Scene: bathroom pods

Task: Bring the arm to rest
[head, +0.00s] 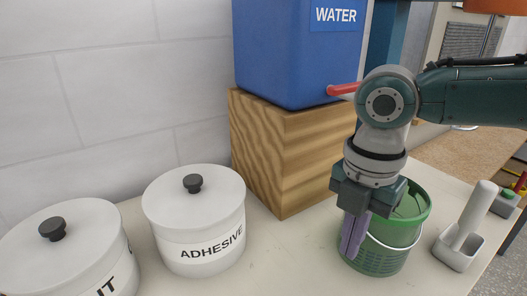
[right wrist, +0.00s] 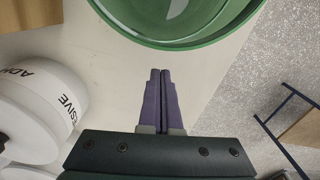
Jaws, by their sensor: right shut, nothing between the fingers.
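My right arm comes in from the right in the head view. Its gripper (head: 353,236) points down, with purple fingers in front of the left side of a green bucket (head: 384,258). In the right wrist view the two fingers (right wrist: 160,74) are together with nothing between them. The bucket's rim (right wrist: 178,46) curves across the top of that view, just beyond the fingertips, with a visible gap. The gripper and wrist hide part of the bucket in the head view. My left gripper is not in view.
A white ADHESIVE canister (head: 195,225) and another lidded canister (head: 70,255) stand at left. A blue WATER container (head: 300,50) with a red tap (head: 344,89) sits on a wooden block (head: 285,150). A grey holder (head: 459,247) stands right of the bucket, near the counter's edge.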

